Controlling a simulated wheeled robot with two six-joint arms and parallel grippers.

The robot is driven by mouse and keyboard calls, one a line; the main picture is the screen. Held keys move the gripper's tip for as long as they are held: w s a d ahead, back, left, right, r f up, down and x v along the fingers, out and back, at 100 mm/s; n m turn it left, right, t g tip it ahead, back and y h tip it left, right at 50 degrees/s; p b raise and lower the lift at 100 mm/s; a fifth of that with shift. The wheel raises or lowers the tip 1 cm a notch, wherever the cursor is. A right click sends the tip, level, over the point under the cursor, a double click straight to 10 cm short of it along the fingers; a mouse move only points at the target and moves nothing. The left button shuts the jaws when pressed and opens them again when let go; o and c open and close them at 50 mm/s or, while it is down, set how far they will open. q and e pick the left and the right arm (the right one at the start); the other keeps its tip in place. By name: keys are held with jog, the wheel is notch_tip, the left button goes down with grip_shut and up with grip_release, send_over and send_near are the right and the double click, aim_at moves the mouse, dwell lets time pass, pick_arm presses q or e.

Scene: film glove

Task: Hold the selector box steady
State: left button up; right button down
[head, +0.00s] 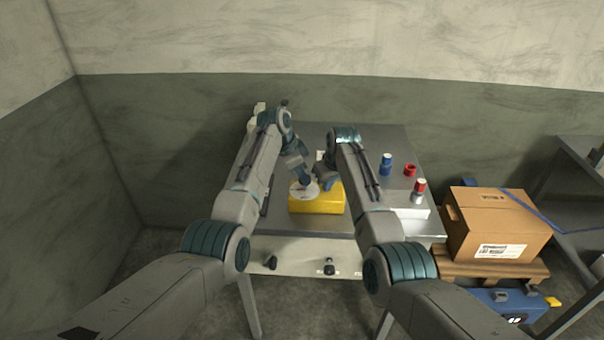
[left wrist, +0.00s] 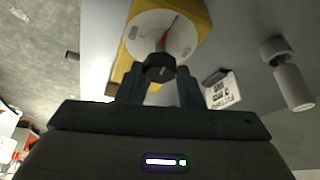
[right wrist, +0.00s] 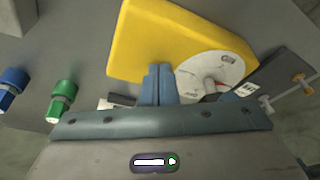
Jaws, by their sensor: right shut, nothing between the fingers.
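The selector box is a yellow block (head: 318,203) on the table, with a white round dial (head: 300,193) on its left side in the head view. The dial (left wrist: 186,38) has a red pointer in the left wrist view. My left gripper (left wrist: 161,78) has its fingers on either side of a black knob (left wrist: 160,67) at the dial and appears shut on it. My right gripper (right wrist: 160,84) is shut and empty, its fingertips at the edge of the yellow box (right wrist: 165,40). I cannot tell whether they touch it. The left gripper (head: 304,181) partly hides the dial in the head view.
Blue (head: 386,162) and red (head: 410,169) fittings and a red-topped one (head: 419,188) stand on the table's right side. A cardboard box (head: 495,225) on a pallet is to the right. A printed card (left wrist: 222,90) lies near the box.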

pick_arm(q)
jog(key=shift+d, duration=0.1)
jog(key=shift+c, duration=1)
jog(key=shift+s+d+n+t, duration=0.15)
jog(key=shift+n+t, duration=0.35)
jog(key=shift+n, duration=1.1)
jog(key=o, duration=1)
jog(key=shift+y, duration=0.3)
jog(key=shift+c, duration=0.2)
jog(key=shift+a+r, duration=0.2)
jog(key=shift+r, duration=0.05)
jog(key=v, duration=1.1)
jog(key=shift+s+r, duration=0.35)
